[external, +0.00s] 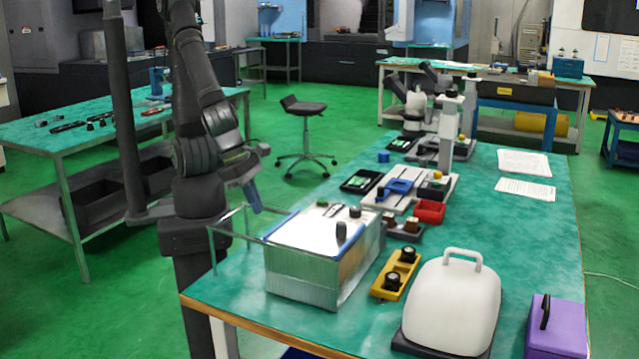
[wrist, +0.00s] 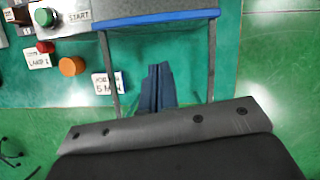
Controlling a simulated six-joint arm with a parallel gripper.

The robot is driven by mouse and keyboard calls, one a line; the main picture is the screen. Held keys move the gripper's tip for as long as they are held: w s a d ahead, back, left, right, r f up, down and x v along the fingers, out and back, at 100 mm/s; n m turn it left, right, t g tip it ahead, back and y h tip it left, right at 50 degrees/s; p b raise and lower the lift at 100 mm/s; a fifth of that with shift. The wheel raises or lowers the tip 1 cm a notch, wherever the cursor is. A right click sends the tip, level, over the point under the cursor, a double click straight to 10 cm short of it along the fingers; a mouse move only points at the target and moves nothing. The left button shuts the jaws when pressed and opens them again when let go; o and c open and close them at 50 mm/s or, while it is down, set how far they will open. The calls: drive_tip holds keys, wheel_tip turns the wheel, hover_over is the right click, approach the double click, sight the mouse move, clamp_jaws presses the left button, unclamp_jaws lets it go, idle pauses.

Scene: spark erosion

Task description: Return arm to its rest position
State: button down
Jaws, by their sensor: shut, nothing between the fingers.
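My arm stands at the left end of the green workbench (external: 225,302), bent with its forearm pointing down. My gripper (external: 256,208) hangs above the metal rail frame at the left side of the clear-walled machine box (external: 300,283). In the wrist view my gripper (wrist: 157,70) has its dark blue fingers together with nothing between them. They are between the two grey rails, below the blue edge bar (wrist: 165,18). Whether they touch anything cannot be told.
The wrist view shows a green button (wrist: 45,17), a red button (wrist: 45,46) and an orange one (wrist: 72,66). A white domed cover (external: 455,300), a yellow holder (external: 396,275) and a purple case (external: 556,325) stand on the bench. A stool (external: 304,108) stands behind.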

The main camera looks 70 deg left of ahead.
drive_tip(key=shift+s+a+r, duration=0.55)
drive_tip(key=shift+s+r, duration=0.1)
drive_tip(key=shift+s, duration=0.1)
drive_tip(key=shift+s+a+r, duration=0.5)
drive_tip(key=shift+s+r, duration=0.15)
drive_tip(key=shift+s, duration=0.05)
